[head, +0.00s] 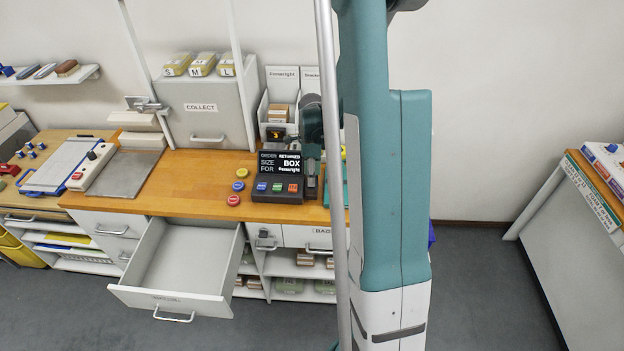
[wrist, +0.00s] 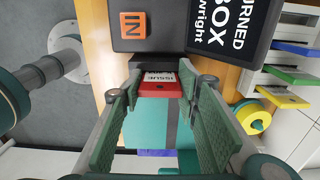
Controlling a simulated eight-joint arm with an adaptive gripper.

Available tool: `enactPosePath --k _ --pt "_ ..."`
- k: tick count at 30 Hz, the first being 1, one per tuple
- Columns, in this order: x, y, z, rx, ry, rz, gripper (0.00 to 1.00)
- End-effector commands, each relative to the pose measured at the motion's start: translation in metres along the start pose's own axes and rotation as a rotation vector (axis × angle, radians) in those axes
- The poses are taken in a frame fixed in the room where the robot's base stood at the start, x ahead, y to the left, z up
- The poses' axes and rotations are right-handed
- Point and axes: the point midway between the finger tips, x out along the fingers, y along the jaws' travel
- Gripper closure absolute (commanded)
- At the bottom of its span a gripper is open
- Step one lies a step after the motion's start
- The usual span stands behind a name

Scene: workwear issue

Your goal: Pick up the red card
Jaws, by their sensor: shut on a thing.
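The red card (wrist: 158,87) has a white label with dark lettering that seems to read "ISSUE". It shows between my fingertips in the wrist view, just in front of the order terminal. My gripper (wrist: 161,76) is shut on it, with a green pad on either side. In the head view my own arm covers most of this spot, and I cannot make out the card there. A teal surface (wrist: 148,125) lies below the card and between the fingers.
The dark order terminal (head: 278,187) stands close beside my gripper on the wooden counter (head: 190,190). Round red, yellow and blue pieces, including a red one (head: 233,200), lie left of it. An open, empty drawer (head: 180,270) juts out below. Shelves with small boxes stand behind.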

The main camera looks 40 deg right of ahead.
Motion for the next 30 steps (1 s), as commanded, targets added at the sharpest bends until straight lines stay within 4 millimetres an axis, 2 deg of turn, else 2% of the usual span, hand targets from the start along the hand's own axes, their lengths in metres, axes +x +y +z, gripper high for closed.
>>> enactPosePath --k 8,14,20,30 --pt "-0.002 0.0 0.0 0.0 0.0 0.0 0.76" --pt "-0.011 0.0 0.0 0.0 0.0 0.0 0.76" --pt "-0.029 0.0 0.0 0.0 0.0 0.0 0.76" --pt "-0.071 0.001 0.0 0.0 0.0 0.0 0.76"
